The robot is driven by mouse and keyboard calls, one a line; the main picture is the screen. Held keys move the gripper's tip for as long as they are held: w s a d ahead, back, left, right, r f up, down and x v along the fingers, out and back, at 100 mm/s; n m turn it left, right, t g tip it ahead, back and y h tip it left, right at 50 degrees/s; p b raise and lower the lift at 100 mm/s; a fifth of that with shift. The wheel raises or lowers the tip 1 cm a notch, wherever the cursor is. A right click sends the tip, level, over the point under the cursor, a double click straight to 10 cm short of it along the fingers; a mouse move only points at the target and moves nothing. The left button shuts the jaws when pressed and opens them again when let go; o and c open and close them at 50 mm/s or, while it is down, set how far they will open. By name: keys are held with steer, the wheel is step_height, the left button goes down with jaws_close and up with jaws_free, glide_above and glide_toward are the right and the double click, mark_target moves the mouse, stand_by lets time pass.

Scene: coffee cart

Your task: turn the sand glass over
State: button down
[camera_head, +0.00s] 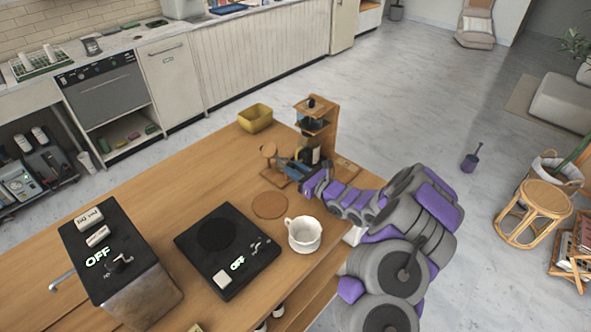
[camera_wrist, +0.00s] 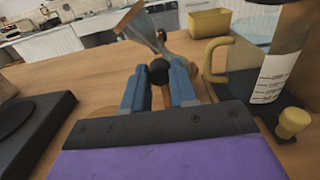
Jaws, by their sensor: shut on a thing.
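The sand glass (camera_wrist: 152,30) is between the blue fingers of my gripper (camera_wrist: 158,85) in the wrist view. It shows a clear glass part, a wooden end disc and a dark round mass, probably sand, between the fingers. It looks tilted, with the disc toward the upper left. In the head view, a round wooden end (camera_head: 268,149) shows just beyond the blue fingertips of my gripper (camera_head: 289,169). My gripper is shut on the sand glass above the far right part of the wooden counter. Its lower part is mostly hidden by the fingers.
A wooden stand (camera_head: 315,118) with a glass vessel stands close beside my gripper. A yellow bin (camera_head: 255,117) is at the far edge. A round coaster (camera_head: 270,205), a white cup (camera_head: 304,236), a black cooking plate (camera_head: 225,250) and a machine box (camera_head: 120,265) are nearer.

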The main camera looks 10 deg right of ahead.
steer(key=shift+p, duration=0.3)
steer(key=shift+m+p, duration=0.6)
steer(key=shift+m, duration=0.4)
steer(key=shift+d+m+p, duration=0.1)
steer(key=shift+m+p, duration=0.3)
steer(key=shift+m, duration=1.9)
steer(key=c, duration=0.9)
jaws_free()
steer(key=shift+d, duration=0.15)
steer(key=p+v, duration=0.3)
steer(key=v, duration=1.4)
steer(key=shift+s+d+p, duration=0.15)
steer(key=shift+p, duration=0.25)
